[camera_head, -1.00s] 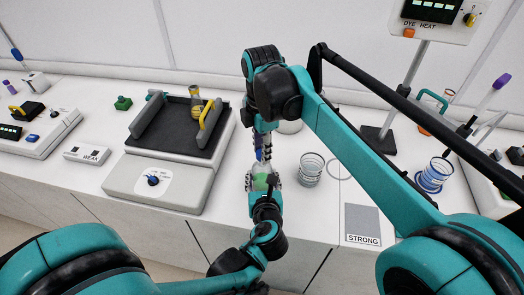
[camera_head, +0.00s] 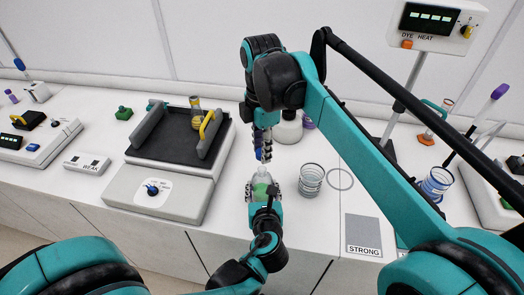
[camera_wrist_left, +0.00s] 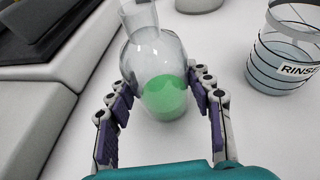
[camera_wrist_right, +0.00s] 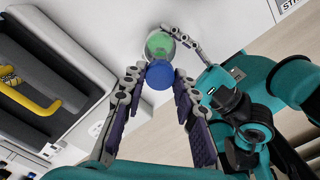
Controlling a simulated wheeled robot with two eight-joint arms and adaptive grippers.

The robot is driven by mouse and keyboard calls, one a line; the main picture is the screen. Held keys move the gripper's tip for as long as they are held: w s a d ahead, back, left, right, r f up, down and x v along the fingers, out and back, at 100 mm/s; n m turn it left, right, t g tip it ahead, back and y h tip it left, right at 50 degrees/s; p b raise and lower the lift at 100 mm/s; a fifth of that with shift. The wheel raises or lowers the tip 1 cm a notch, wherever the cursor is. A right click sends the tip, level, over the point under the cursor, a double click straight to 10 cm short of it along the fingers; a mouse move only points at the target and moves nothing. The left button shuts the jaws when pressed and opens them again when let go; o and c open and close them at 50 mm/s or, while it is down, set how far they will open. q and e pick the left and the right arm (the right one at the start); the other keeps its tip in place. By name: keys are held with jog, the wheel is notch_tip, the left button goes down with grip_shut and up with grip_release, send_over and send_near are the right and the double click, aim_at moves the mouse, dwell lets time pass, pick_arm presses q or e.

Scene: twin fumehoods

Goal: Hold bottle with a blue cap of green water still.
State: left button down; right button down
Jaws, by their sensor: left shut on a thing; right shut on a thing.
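The bottle (camera_head: 262,187) is a round clear glass flask with green liquid in its lower part. In the left wrist view it (camera_wrist_left: 163,92) stands upright between my left fingers, its neck cut by the picture's top edge. My left gripper (camera_head: 264,193) is shut on the bottle's body from the front. The blue cap (camera_wrist_right: 160,75) shows in the right wrist view between my right fingertips, in line with the green liquid. My right gripper (camera_head: 264,155) is shut on the cap, directly above the bottle. Whether the cap still touches the neck cannot be told.
A ringed RINSE beaker (camera_wrist_left: 283,65) stands close right of the bottle. A grey-topped machine (camera_head: 170,145) holding a flask of yellow liquid (camera_head: 196,110) stands left. A STRONG card (camera_head: 363,232) and a blue-ringed beaker (camera_head: 436,183) are at right. The counter's front edge is near.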

pick_arm(q)
jog(key=c, duration=0.6)
grip_release()
jog(key=shift+o, duration=0.2)
jog(key=shift+s, duration=0.1)
